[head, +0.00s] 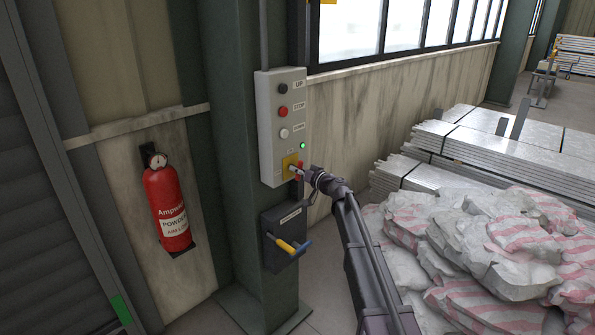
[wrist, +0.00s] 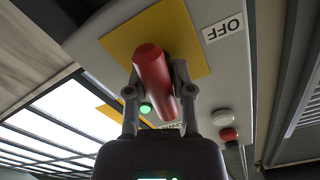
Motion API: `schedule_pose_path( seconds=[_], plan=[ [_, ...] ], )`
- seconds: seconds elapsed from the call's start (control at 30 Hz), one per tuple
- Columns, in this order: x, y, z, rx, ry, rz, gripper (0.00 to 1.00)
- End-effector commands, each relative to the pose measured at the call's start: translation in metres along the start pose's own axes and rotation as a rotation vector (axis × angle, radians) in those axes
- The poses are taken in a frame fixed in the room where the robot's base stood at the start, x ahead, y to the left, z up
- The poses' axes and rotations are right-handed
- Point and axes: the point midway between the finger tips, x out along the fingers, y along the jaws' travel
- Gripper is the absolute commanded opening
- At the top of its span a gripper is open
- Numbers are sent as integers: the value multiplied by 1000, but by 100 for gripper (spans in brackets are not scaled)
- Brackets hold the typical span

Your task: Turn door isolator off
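The door isolator is a red handle (head: 300,166) on a yellow plate (head: 289,161) at the bottom of the grey control box (head: 266,130). In the wrist view the red handle (wrist: 153,66) runs between the two fingers of my gripper (wrist: 158,70), which appear to press on its sides. The yellow plate (wrist: 116,42) lies behind it, with an OFF label (wrist: 223,28) beside it. In the head view my gripper (head: 307,174) is at the handle from the right and partly hides it.
The box has black, red (head: 283,111) and white buttons and a lit green lamp (head: 303,146). Below it is a dark box (head: 283,229) with a yellow and blue handle. A fire extinguisher (head: 167,205) hangs at left. Sacks (head: 480,250) and stacked panels stand at right.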

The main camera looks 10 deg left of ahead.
Motion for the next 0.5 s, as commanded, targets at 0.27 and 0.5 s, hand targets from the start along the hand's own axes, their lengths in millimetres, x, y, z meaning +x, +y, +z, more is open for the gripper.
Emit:
schedule_pose_path(
  seconds=[0.27,0.5],
  plan=[
    [0,-1,0,13,0,-2,0],
    [1,-1,0,87,0,-2,0]
  ],
)
